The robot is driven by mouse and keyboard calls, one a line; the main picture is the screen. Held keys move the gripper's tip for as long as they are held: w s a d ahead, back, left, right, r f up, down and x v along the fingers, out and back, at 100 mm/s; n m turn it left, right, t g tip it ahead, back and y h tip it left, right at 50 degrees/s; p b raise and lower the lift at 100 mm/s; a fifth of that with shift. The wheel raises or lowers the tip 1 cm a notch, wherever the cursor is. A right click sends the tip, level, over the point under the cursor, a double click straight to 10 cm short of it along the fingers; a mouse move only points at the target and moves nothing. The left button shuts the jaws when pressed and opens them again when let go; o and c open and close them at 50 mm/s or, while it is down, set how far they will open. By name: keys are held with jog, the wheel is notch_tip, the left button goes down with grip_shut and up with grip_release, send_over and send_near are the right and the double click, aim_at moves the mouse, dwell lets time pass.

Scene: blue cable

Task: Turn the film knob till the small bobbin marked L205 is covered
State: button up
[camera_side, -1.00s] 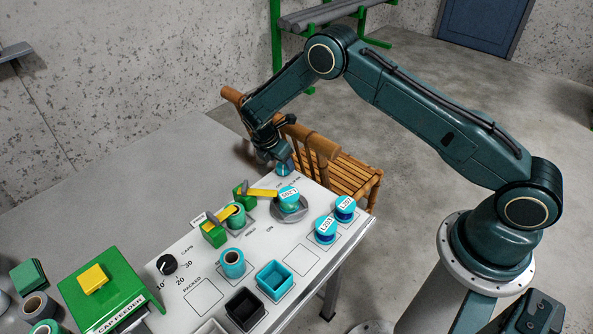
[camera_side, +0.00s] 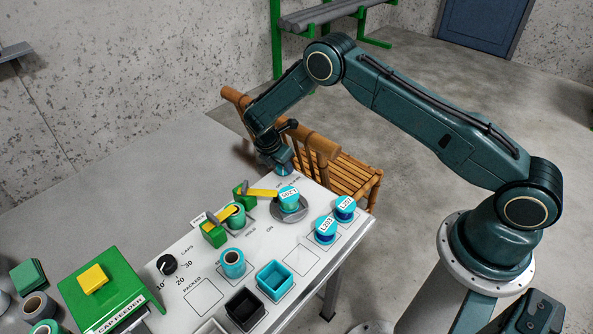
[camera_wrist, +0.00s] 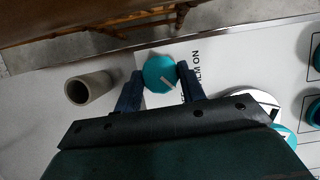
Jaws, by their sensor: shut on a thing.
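The film knob (camera_wrist: 160,73) is a round teal knob with a pale pointer line, seen in the wrist view beside the printed words FILM ON. My gripper (camera_wrist: 159,78) is shut on it, one dark finger on each side. In the side view my gripper (camera_side: 283,168) is at the panel's far corner and mostly hides the knob. A small teal bobbin (camera_side: 289,201) with a white label, apparently L205, sits on a round grey plate (camera_side: 305,212). A yellow strip (camera_side: 262,193) reaches from a green block to its edge. Its label is still visible.
Two labelled bobbins (camera_side: 335,218) stand at the panel's right. A teal spool (camera_side: 232,263), a teal bin (camera_side: 275,279) and a black bin (camera_side: 245,309) are in front. A dial (camera_side: 167,265) and a green feeder (camera_side: 103,290) are left. A wooden chair (camera_side: 335,165) stands close behind.

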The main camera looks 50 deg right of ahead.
aim_at(277, 165)
jog(key=shift+m, duration=0.4)
jog(key=m+g, duration=0.2)
jog(key=m, duration=0.2)
jog(key=shift+w, duration=0.2)
jog(key=shift+d+m+g+y, duration=0.1)
jog(key=shift+m+g+y, duration=0.25)
jog(key=shift+m, duration=0.8)
jog(key=shift+m+g+y, duration=0.25)
jog(key=shift+m+g, duration=0.1)
jog(key=shift+m, duration=0.8)
jog(key=o, duration=1)
jog(key=shift+v, duration=1.2)
jog(key=shift+w+r, duration=0.1)
jog(key=shift+r, duration=3.7)
